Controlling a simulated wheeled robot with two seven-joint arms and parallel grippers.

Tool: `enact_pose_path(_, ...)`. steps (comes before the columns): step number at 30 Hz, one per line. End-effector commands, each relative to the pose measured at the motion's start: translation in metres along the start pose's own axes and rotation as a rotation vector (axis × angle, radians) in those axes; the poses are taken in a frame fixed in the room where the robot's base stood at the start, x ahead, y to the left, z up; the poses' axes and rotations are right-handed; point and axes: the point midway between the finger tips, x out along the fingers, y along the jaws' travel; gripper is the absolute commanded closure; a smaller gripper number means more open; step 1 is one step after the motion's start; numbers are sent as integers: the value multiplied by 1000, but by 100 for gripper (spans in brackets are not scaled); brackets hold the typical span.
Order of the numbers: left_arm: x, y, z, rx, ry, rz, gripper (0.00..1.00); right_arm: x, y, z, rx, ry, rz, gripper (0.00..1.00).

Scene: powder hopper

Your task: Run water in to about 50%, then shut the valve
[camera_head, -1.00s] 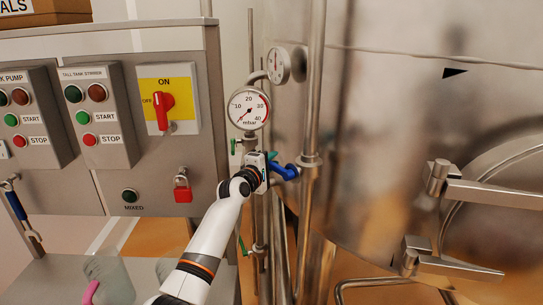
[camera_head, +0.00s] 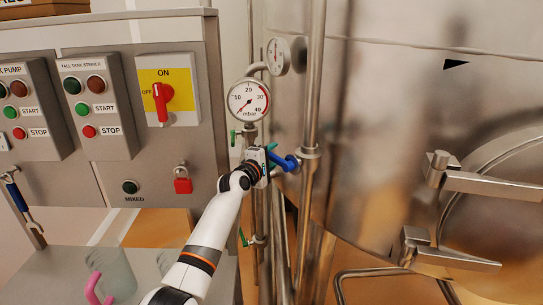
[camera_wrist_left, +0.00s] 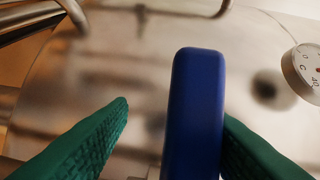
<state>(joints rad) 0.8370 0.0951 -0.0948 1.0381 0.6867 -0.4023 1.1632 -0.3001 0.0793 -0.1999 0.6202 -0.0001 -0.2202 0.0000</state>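A blue valve handle (camera_head: 287,162) sticks out beside the vertical steel pipe in the head view. In the left wrist view the blue handle (camera_wrist_left: 196,115) stands between my green fingertips. My left gripper (camera_head: 272,160) is at the handle, with its fingers apart. The right-hand finger in the wrist view is against or very close to the handle, and a clear gap separates the other finger from it. The valve body is mostly hidden by the gripper. The large steel tank (camera_head: 390,130) stands behind, and no water level can be read. My right gripper is not in view.
A round mbar gauge (camera_head: 248,100) sits just above my gripper, with a smaller gauge (camera_head: 279,56) behind. A glass jug (camera_head: 117,270) stands below.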

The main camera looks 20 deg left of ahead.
Motion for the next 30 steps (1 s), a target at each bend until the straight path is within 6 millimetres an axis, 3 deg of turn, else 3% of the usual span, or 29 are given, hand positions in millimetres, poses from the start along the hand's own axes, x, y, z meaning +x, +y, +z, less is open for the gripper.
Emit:
enact_pose_path(8,-12,4,0,0,1,4,58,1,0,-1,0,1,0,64)
enact_pose_path(24,-99,4,0,1,-1,1,58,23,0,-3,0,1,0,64)
enact_pose_path(30,-118,1,-1,1,0,1,58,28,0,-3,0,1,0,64)
